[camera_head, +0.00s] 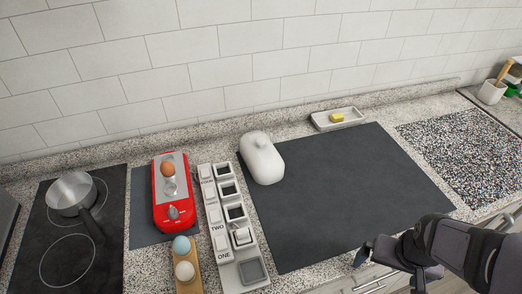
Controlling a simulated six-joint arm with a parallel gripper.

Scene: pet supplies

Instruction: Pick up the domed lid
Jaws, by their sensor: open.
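The domed lid (262,160) is white and smooth, with a small knob on top. It sits upright at the left back part of a dark grey mat (340,205). Whether anything lies under it is hidden. My gripper (372,254) is open at the lower right, over the front edge of the counter. It is well apart from the lid, to its right and nearer the camera. I see nothing between its fingers.
Left of the lid stand a white labelled compartment strip (221,245), a red device (160,200) with a brown egg, and a wooden egg holder (188,283). A pot (70,192) stands on the hob. A soap dish (322,123) lies behind. The mat's middle is clear.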

